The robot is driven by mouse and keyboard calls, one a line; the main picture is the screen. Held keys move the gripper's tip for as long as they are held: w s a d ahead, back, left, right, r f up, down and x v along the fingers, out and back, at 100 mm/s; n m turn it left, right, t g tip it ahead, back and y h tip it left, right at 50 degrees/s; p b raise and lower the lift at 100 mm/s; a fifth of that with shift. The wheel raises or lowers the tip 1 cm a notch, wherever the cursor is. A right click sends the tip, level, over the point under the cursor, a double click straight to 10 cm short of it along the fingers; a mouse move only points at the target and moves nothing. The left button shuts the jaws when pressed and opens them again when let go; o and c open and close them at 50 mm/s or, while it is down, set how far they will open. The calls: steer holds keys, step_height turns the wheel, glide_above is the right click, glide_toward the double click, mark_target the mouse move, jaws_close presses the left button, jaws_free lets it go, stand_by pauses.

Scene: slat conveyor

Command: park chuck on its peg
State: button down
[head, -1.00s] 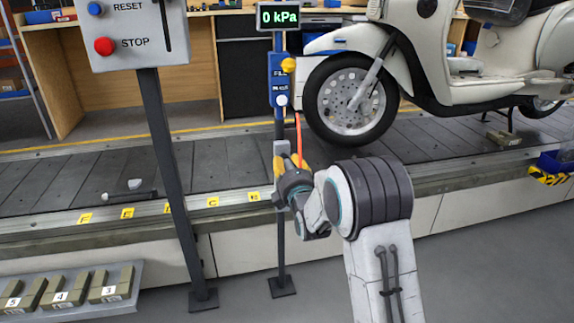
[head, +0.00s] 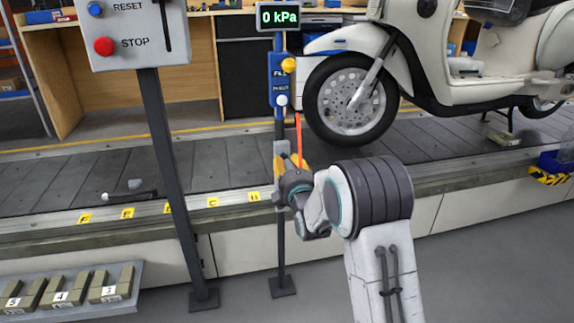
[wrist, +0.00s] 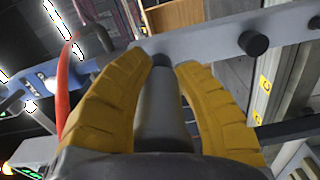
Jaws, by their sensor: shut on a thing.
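My gripper (wrist: 178,68) has yellow fingers on both sides of the grey cylindrical chuck (wrist: 165,110) and is shut on it. The chuck's dark tip points at a grey bracket (wrist: 205,42); I cannot tell whether they touch. A short dark round peg (wrist: 253,42) stands out from the bracket, to the right of the chuck and apart from it. In the head view my gripper (head: 291,166) is beside the bracket (head: 281,158) on the pump post, and the chuck is hidden. An orange-red hose (head: 299,138) hangs to the gripper; it also shows in the wrist view (wrist: 63,85).
The post carries a blue fill unit (head: 281,82) and a display (head: 278,17) reading 0 kPa. A cream scooter (head: 440,65) stands on the slat conveyor (head: 225,155) behind. A RESET/STOP panel (head: 133,35) stands left, with a tray of numbered blocks (head: 120,300) below.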

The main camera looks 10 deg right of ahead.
steer(key=shift+w, duration=0.6)
stand_by(0.4)
steer(key=c, duration=0.9)
jaws_free()
steer(key=shift+s, duration=6)
